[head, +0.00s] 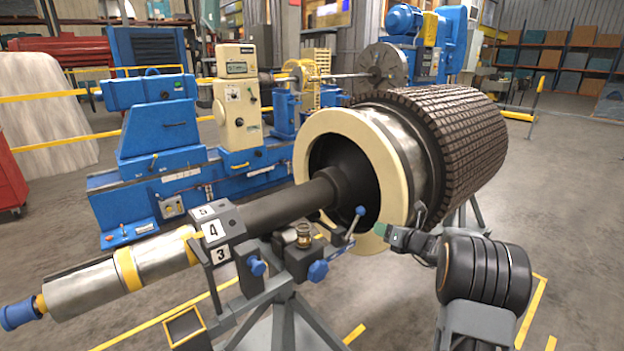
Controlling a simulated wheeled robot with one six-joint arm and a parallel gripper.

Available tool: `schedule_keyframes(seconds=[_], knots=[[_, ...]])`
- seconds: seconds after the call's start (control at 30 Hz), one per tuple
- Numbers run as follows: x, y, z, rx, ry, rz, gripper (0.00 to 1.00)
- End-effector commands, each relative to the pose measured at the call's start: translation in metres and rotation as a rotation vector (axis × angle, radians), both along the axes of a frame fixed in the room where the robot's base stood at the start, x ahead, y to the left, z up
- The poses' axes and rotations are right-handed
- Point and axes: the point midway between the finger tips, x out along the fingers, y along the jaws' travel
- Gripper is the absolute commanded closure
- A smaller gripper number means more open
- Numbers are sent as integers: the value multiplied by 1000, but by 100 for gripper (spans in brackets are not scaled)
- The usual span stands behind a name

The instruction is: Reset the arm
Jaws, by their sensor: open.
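My arm comes up from the lower right of the head view. My gripper (384,232) is at the left end of the arm, small in view, in front of the lower part of the cream ring on the rotor (440,140). Its tip lies just right of a blue-knobbed lever (354,226) on the stand; I cannot tell whether they touch. The jaws are open and I see nothing held. The rotor's shaft (285,208) runs left across the stand (282,300), which carries number plates 5, 4 and 3.
Blue knobs (318,270) and a brass fitting (304,236) stick out from the stand near my gripper. A blue and cream machine (160,140) stands behind. A red cabinet (10,185) is at the left edge. The floor at right (575,190) is clear.

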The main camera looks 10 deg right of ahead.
Motion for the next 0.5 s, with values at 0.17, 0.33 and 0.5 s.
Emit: schedule_keyframes(seconds=[0.17, 0.33, 0.5], knots=[[-14, 11, -26, -280, -26, 140, 59], [-83, 58, -61, -796, -66, 602, 59], [-167, 110, -58, -1277, -259, 1191, 59]])
